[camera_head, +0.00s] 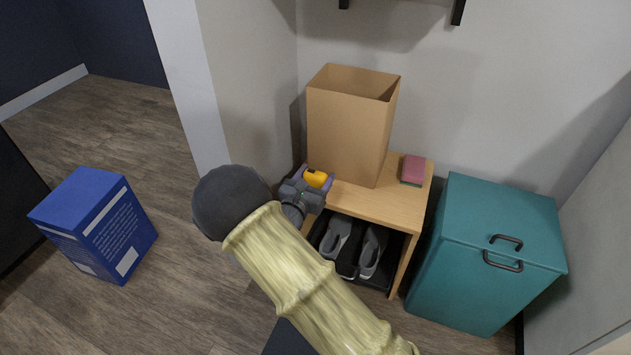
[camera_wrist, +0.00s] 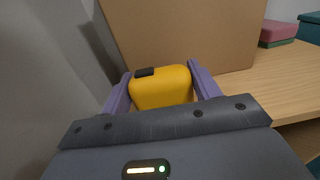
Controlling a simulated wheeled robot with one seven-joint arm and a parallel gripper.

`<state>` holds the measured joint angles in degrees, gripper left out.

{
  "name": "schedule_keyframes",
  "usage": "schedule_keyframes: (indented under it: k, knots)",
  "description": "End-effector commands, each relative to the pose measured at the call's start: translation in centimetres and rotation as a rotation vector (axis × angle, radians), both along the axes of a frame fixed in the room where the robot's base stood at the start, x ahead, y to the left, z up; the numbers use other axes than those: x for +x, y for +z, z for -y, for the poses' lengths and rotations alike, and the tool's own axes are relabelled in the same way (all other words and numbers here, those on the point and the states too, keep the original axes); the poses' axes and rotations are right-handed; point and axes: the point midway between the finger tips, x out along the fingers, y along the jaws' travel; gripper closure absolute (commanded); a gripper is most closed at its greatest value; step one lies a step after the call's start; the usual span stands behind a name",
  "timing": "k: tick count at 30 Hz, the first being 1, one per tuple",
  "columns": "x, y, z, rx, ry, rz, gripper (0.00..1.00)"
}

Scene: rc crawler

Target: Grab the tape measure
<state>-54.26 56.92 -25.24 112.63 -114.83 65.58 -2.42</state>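The yellow tape measure (camera_wrist: 162,88) with a small black part on top lies between the two purple fingers of my gripper (camera_wrist: 160,82) in the wrist view. The fingers stand close along its left and right sides. I cannot tell whether they press on it. In the head view the tape measure (camera_head: 315,178) shows as a small yellow patch at my gripper (camera_head: 317,182), over the left end of the wooden bench (camera_head: 400,205). My arm and gripper hide part of that end. Whether the tape measure rests on the bench or is raised is unclear.
A tall open cardboard box (camera_head: 345,130) stands on the bench just behind the tape measure. A pink and green sponge-like block (camera_head: 413,169) lies at right. Grey shoes (camera_head: 372,250) sit below. A teal bin (camera_head: 490,250) stands right, a blue box (camera_head: 95,225) left. A wall closes the left side.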

Motion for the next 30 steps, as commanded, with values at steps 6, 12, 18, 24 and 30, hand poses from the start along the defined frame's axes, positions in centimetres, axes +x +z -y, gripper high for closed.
schedule_keyframes:
  k: [6,12,18,24,30]
  knots:
    - [0.0,0.0,0.0,0.0,0.0,0.001,0.66]
    - [0.0,0.5,0.0,0.0,0.0,0.001,0.66]
    - [0.0,3.0,0.0,0.001,0.001,0.002,0.66]
    - [0.0,6.8,0.0,0.001,0.0,0.002,0.66]
    - [0.0,9.6,0.2,0.001,-0.002,0.001,0.66]
